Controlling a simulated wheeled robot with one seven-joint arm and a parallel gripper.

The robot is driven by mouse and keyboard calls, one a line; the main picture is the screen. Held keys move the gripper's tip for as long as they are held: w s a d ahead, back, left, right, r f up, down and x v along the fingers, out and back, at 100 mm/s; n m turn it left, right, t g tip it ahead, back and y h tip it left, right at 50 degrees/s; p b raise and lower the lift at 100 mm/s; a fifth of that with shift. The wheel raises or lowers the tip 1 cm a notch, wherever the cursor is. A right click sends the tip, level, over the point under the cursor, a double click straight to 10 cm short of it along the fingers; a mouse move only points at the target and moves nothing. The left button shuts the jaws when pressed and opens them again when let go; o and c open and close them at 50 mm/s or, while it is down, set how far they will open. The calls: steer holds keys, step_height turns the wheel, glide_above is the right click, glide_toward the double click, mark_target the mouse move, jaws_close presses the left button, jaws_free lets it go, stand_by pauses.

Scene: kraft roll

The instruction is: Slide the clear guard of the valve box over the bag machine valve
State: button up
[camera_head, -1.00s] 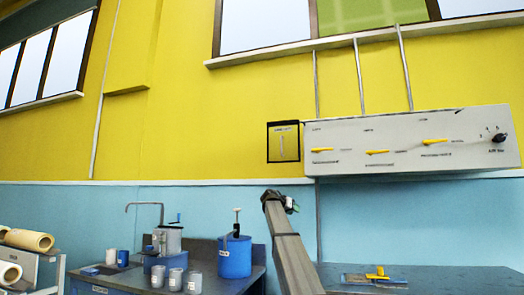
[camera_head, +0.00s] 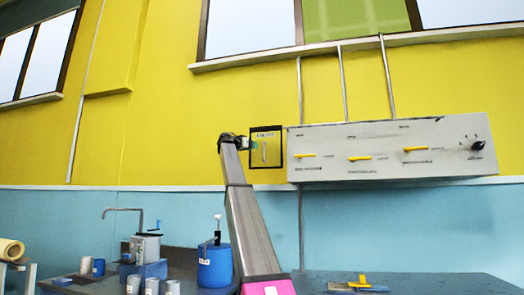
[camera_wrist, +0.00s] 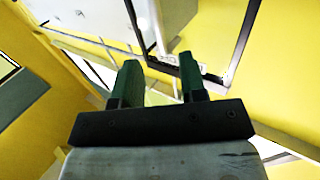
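The valve box (camera_head: 385,165) is a long pale grey box on the yellow wall, with several yellow levers and a black knob (camera_head: 478,145) at its right end. Its labels are too small to read, so I cannot tell which is the bag machine valve. The clear guard (camera_head: 273,150), a see-through panel in a black frame with a pale upright handle, is at the box's left end. My gripper (camera_head: 250,146) is at the guard's left edge. In the wrist view its green fingers (camera_wrist: 159,72) are apart with the guard's frame (camera_wrist: 236,45) beyond them; contact is unclear.
Below are a dark counter with a blue container (camera_head: 214,266), a tap (camera_head: 122,211) and several grey cups. A yellow-handled tool (camera_head: 358,284) lies on the bench at right. Pipes (camera_head: 388,75) run up the wall above the box. The wall left of the guard is clear.

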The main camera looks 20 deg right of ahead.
steer(key=x, duration=0.8)
steer(key=shift+w+d, duration=0.1)
steer(key=shift+d, duration=0.25)
steer(key=shift+c, duration=0.4)
jaws_close()
